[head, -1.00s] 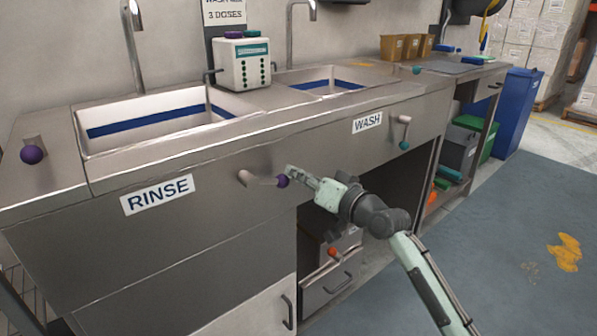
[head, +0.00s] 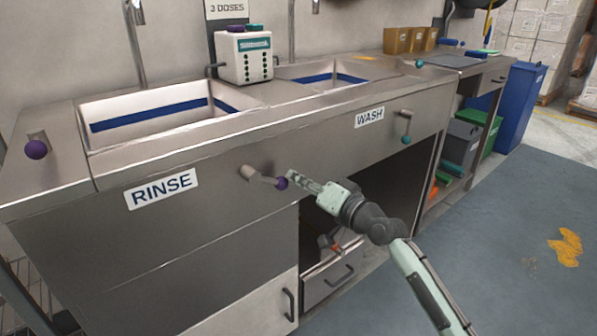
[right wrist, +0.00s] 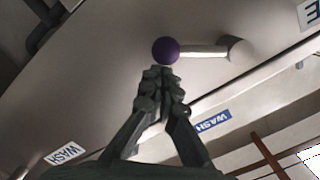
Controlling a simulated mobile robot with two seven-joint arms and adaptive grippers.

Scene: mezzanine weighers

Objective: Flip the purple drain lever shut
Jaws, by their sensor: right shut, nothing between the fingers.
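The purple drain lever has a pale metal arm and a purple ball knob (head: 281,183). It sits on the steel sink front, right of the RINSE sign (head: 161,189), and points right and slightly down. My right gripper (head: 291,177) is shut and empty, with its fingertips close by the knob's right side. In the right wrist view the knob (right wrist: 166,50) is just beyond the shut fingertips (right wrist: 161,76), with the lever arm (right wrist: 204,51) reaching to its pivot. I cannot tell whether they touch. My left gripper is not in view.
A teal-knobbed lever (head: 406,139) hangs down near the WASH sign (head: 369,117). Another purple knob (head: 36,149) is on the far left counter. Below my right gripper is an open bay with a drawer (head: 338,279).

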